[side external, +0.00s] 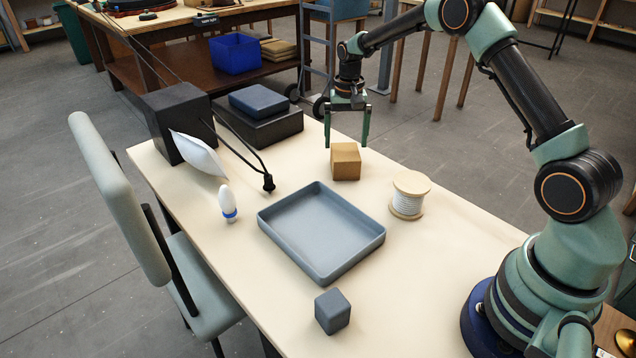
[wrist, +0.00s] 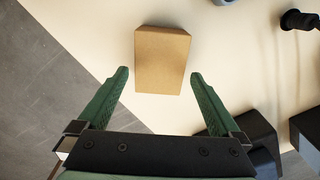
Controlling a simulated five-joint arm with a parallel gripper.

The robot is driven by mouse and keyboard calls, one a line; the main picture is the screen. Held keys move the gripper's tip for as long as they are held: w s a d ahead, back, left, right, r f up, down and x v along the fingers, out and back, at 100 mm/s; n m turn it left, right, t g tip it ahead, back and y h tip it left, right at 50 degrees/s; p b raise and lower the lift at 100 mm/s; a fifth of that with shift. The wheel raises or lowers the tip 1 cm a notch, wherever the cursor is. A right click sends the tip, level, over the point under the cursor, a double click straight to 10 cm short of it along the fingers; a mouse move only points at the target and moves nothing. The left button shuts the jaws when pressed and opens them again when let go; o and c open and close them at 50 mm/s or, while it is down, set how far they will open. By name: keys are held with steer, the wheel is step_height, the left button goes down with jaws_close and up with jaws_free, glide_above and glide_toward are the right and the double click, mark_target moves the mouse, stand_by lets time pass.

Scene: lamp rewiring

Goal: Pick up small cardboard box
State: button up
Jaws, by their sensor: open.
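The small cardboard box (side external: 345,161) is brown and stands upright on the pale table, behind the grey tray. My gripper (side external: 348,145) is above it and a little behind it, fingers pointing down. The two green fingers are spread apart with nothing held between them. In the wrist view the cardboard box (wrist: 162,60) lies just ahead of the open fingertips of my gripper (wrist: 160,74), roughly centred between them. The box appears free of both fingers.
The empty grey tray (side external: 372,264) and a wire spool (side external: 409,195) are near the box. A grey cube (side external: 332,311), a white bulb-shaped piece (side external: 228,204), a white pouch (side external: 199,153) and a corded black socket (side external: 268,182) are also on the table. Dark boxes (side external: 257,128) stand at the far end.

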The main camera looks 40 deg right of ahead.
mark_target(346, 151)
steer(key=shift+s+a+f, duration=0.1)
steer(key=shift+f, duration=1.05)
steer(key=shift+s+a+f, duration=0.1)
steer(key=shift+f, duration=1.05)
steer(key=c, duration=1.1)
steer(key=shift+r, duration=0.1)
